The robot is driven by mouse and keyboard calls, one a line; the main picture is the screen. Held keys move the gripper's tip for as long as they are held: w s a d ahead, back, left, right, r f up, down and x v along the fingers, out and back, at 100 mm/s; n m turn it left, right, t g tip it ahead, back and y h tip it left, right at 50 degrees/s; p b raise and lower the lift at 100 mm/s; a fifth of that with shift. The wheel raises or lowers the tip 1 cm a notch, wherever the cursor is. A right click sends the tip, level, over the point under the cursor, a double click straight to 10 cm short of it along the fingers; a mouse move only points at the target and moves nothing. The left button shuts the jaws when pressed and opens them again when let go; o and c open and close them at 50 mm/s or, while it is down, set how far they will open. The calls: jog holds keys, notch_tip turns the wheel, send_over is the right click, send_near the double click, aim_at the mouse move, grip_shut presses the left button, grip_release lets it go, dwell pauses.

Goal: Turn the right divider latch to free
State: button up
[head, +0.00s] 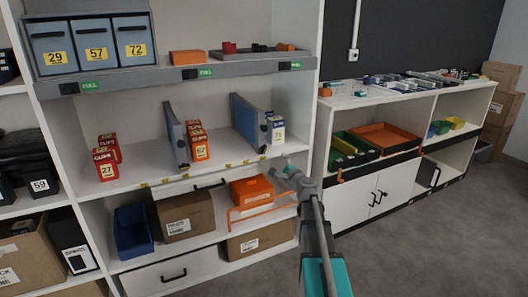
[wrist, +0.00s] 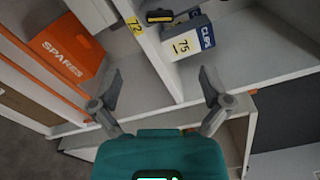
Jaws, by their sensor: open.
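The right divider (head: 247,120) is a blue-grey panel standing on the middle shelf. In the wrist view a black latch (wrist: 159,16) shows near the top, beside a box marked 75 (wrist: 186,44). Whether the latch is locked or free I cannot tell. My gripper (head: 285,171) is in front of the shelf edge, below and right of the latch.
The left divider (head: 177,133) stands with red and orange boxes near it. Below the shelf are an orange bin (head: 252,190) and several cartons. The orange spares box (wrist: 66,52) is at the left of the wrist view. A white cabinet (head: 350,204) stands on the right.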

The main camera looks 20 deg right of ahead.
aim_at(265, 150)
jog(key=w, duration=1.3)
jog(key=shift+w+a, duration=0.25)
jog(key=shift+w, duration=0.1)
jog(key=c, duration=1.2)
jog(key=shift+o, duration=0.2)
jog(key=shift+n, duration=2.3)
jog(key=o, duration=1.2)
jog(key=shift+c, duration=0.2)
